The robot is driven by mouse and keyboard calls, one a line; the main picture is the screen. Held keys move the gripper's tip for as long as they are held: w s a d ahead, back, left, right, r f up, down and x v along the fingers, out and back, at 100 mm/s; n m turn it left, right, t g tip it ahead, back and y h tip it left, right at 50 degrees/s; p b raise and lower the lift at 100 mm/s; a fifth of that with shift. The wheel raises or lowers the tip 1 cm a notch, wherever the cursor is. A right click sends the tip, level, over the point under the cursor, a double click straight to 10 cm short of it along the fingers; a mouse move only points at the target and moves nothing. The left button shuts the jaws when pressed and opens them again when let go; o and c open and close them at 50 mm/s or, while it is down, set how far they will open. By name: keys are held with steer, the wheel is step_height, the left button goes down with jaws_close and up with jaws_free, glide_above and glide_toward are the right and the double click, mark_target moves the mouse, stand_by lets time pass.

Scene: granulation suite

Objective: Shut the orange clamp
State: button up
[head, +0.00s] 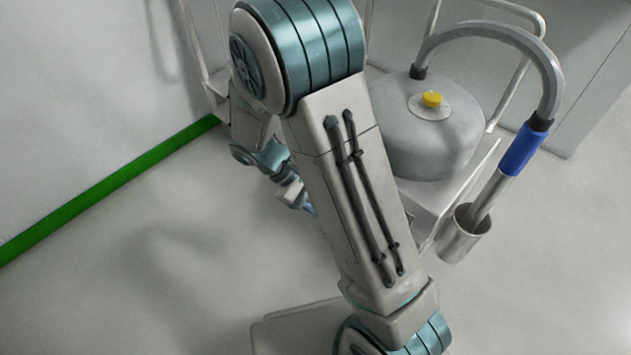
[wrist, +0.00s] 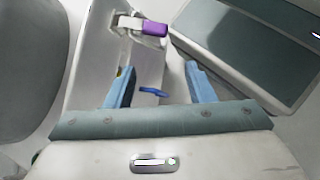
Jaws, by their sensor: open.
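No orange clamp shows clearly in either view. In the wrist view a small orange-yellow bit (wrist: 120,72) shows beside the left finger, mostly hidden; I cannot tell what it belongs to. My gripper (wrist: 160,74) is open, with its two blue fingers apart and nothing held between them. A clamp with a purple handle (wrist: 154,28) sits on a pale surface beyond the fingertips. A small blue lever-like piece (wrist: 152,92) shows between the fingers, farther away. In the head view my arm covers most of the gripper.
In the head view a grey round vessel (head: 425,125) with a yellow knob (head: 432,99) stands on a white cart right of my arm. A curved hose (head: 490,30) leads to a blue-handled wand in a metal cup (head: 462,235). Floor at left is clear. A dark panel (wrist: 250,50) lies right in the wrist view.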

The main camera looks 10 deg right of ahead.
steer(key=w+a+f+n+t+h+p, duration=0.1)
steer(key=w+a+f+n+t+h, duration=0.2)
steer(key=a+f+n+t+h, duration=0.35)
steer(key=w+a+f+n+t+h+p, duration=0.2)
steer(key=w+a+f+n+t+h, duration=0.15)
steer(key=f+n+t, duration=0.65)
steer(key=shift+h, duration=0.4)
steer(key=b+x, duration=0.1)
steer(key=x, duration=0.5)
steer(key=b+x, duration=0.1)
steer(key=x, duration=0.6)
steer(key=shift+s+d+r+b, duration=0.1)
steer(key=shift+d+r+b, duration=0.05)
steer(key=shift+d+b, duration=0.25)
jaws_close()
steer(key=shift+a, duration=0.1)
